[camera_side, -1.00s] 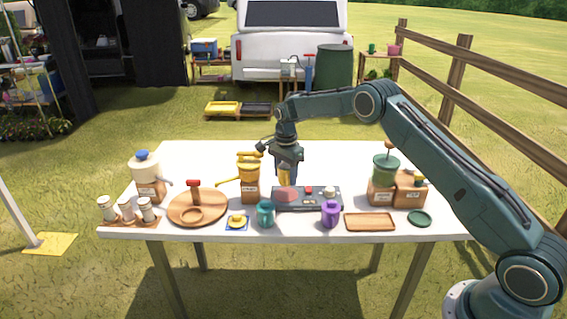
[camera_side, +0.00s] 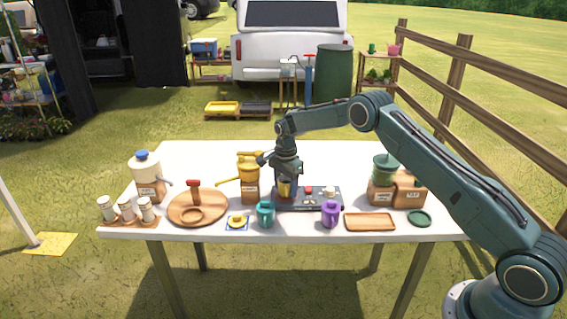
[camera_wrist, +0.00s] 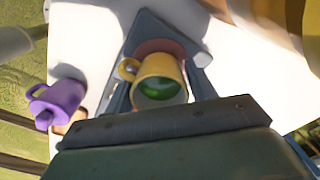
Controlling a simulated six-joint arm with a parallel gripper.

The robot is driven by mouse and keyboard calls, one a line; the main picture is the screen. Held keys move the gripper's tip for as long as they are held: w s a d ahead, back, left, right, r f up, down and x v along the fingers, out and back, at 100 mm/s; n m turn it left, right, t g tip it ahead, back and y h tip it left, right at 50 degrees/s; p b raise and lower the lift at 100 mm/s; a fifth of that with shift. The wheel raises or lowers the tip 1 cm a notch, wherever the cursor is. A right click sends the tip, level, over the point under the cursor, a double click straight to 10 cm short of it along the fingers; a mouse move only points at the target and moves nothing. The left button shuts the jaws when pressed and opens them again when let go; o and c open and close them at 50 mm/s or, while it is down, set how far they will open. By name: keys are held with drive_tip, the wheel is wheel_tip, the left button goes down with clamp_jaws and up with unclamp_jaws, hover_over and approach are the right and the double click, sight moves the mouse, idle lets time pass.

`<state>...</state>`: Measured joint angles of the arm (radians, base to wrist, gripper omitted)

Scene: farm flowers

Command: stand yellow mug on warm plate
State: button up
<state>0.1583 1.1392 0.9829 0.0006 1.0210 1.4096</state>
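The yellow mug (camera_side: 285,189) is held upright between the fingers of my gripper (camera_side: 287,181) over the left part of a dark tray-like unit (camera_side: 318,204). In the wrist view the mug (camera_wrist: 161,70) sits between the two fingers, handle to the left, with green inside it. The warm plate, a dull red disc (camera_wrist: 160,46), shows just past the mug's edge in the wrist view. In the side view the mug and gripper mostly cover it. The mug is at or very close to the plate; I cannot tell whether it touches.
A teal mug (camera_side: 265,213) and a purple mug (camera_side: 330,213) stand in front of the unit. A yellow pump-like pot (camera_side: 249,166) on a wooden block stands close on the left. A wooden tray (camera_side: 370,222) lies at front right. The table's back is clear.

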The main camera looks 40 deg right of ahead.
drive_tip(key=shift+o, duration=1.3)
drive_tip(key=shift+r, duration=0.1)
wheel_tip(320, 180, up, 12)
drive_tip(key=shift+r, duration=0.15)
